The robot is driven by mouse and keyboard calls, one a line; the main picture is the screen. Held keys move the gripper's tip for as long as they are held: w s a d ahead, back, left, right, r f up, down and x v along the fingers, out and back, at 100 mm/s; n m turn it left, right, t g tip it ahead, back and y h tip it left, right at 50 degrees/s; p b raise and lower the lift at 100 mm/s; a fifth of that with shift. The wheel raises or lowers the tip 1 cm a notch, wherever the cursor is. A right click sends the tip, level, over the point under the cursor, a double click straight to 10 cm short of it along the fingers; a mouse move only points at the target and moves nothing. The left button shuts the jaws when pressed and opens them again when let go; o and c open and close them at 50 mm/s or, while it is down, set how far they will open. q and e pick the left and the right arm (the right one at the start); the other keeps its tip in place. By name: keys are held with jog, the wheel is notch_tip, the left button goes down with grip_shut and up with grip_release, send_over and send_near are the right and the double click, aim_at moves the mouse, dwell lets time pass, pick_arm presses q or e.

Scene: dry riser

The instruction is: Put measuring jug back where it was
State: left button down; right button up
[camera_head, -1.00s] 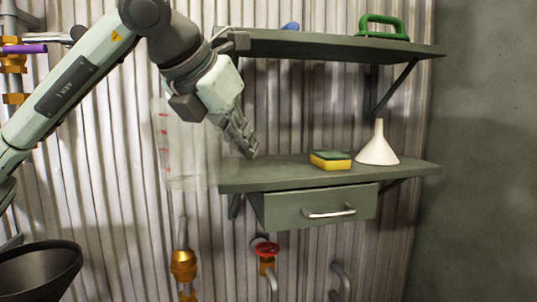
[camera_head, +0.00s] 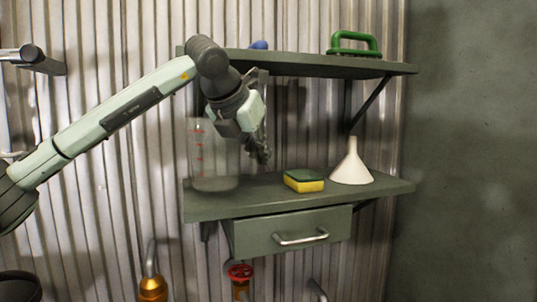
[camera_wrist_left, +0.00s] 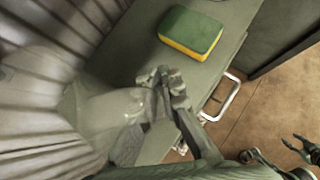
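The measuring jug (camera_head: 202,165) is clear with red marks and looks upright. In the head view it is over the left end of the lower shelf (camera_head: 350,195); whether its base touches the shelf is unclear. My left gripper (camera_head: 262,153) is at the jug's right side and moves with it, shut on it, apparently at the handle. In the left wrist view the left gripper's fingers (camera_wrist_left: 165,80) are close together beside the see-through jug (camera_wrist_left: 100,108). Dark finger-like parts at that view's right edge look like my right gripper (camera_wrist_left: 300,147); its opening is unclear.
A green and yellow sponge (camera_head: 304,181) lies right of the jug, with a white funnel (camera_head: 352,166) beyond it. The upper shelf (camera_head: 300,65) holds a green-handled tool (camera_head: 355,42) and a blue item (camera_head: 259,45). A drawer (camera_head: 290,233) hangs below.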

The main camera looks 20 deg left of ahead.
pick_arm(q)
jog(key=shift+w+d+r, duration=0.1)
jog(key=shift+w, duration=0.3)
jog(key=w, duration=0.2)
jog(key=w+f+p, duration=0.1)
jog(key=shift+w+d, duration=0.2)
jog(key=shift+d, duration=0.1)
jog(key=shift+s+a+f, duration=0.1)
jog(key=shift+f, duration=0.2)
pick_arm(e)
notch_tip(320, 180, down, 3)
jog(key=shift+r, duration=0.15)
pick_arm(q)
jog(key=shift+f, duration=0.1)
jog(key=c, duration=2.1)
grip_release()
jog(key=o, duration=0.4)
pick_arm(e)
jog(key=shift+w+r, duration=0.1)
jog(key=shift+r, duration=0.2)
